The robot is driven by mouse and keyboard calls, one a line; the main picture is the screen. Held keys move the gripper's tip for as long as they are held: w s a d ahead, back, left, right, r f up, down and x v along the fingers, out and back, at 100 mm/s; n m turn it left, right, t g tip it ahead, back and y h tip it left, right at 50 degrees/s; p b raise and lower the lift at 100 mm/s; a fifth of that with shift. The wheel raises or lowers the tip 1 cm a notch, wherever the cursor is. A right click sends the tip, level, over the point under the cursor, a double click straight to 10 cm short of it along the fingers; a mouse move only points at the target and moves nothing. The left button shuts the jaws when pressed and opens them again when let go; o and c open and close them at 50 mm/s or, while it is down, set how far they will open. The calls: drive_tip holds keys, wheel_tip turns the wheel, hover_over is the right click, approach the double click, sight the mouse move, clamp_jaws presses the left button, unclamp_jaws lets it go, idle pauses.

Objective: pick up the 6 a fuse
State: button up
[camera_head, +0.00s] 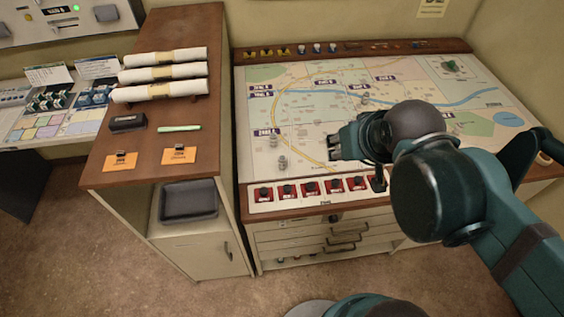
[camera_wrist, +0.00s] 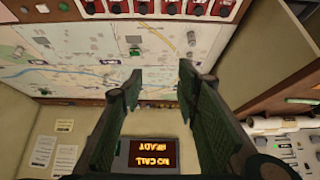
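I cannot single out the 6 A fuse by its marking. Two orange cards, a left one (camera_head: 113,164) and a right one (camera_head: 179,157), lie at the front of the wooden cabinet top. Each has a small dark piece at its upper part, perhaps a fuse, and print too small to read. My gripper (camera_head: 340,142) is over the map console, well to the right of these cards. In the wrist view my gripper (camera_wrist: 158,78) has its two fingers apart with nothing between them. The cards do not show in the wrist view.
The wooden cabinet top (camera_head: 145,188) also bears several rolled papers (camera_head: 163,74), a dark case (camera_head: 128,122) and a green stick (camera_head: 179,128). A dark tray (camera_head: 188,201) sits in the cabinet below. Red switches (camera_head: 263,194) and small pieces stand on the map console (camera_head: 300,112).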

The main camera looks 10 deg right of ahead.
drive_tip(key=shift+o, duration=0.5)
drive_tip(key=m+g+p, duration=0.2)
drive_tip(key=m+g, duration=0.5)
drive_tip(key=m, duration=1.4)
hover_over(282, 158)
drive_tip(key=f, duration=2.2)
drive_tip(key=shift+d, duration=0.2)
drive_tip(key=shift+w+a+f, duration=0.1)
drive_tip(key=shift+a+f, duration=0.1)
drive_tip(key=shift+f, duration=0.45)
drive_tip(key=shift+f, duration=0.1)
drive_tip(key=shift+f, duration=1.15)
drive_tip(key=shift+f, duration=0.15)
